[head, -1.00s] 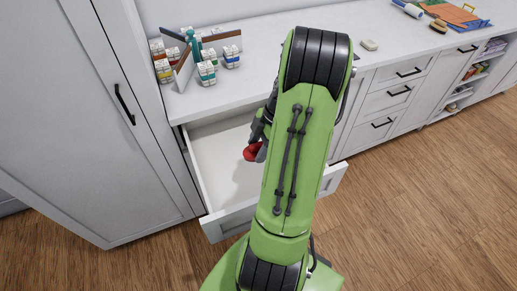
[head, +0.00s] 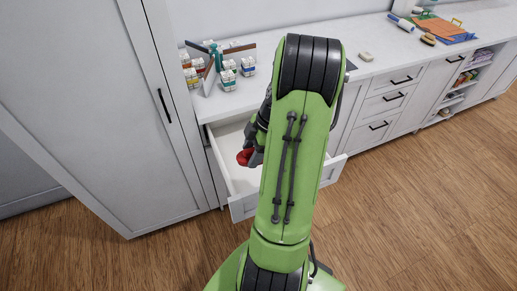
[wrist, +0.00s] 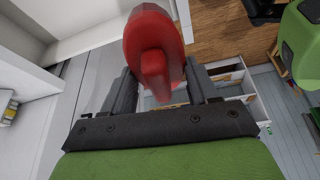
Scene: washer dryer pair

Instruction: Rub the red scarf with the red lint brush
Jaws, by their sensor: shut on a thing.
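My gripper (wrist: 155,95) is shut on a red object, most likely the red lint brush (wrist: 152,40), which fills the space between the two fingers in the wrist view. In the head view the red brush (head: 244,157) shows just left of my green arm, over the open drawer. My arm hides most of the gripper there. I see no red scarf apart from this held red thing.
The open white drawer (head: 244,207) juts out below the white counter (head: 300,25). Several small jars (head: 228,80) stand at the counter's left. A tall cabinet (head: 100,120) is at left. A brush (head: 428,39) and orange board (head: 440,28) lie at far right.

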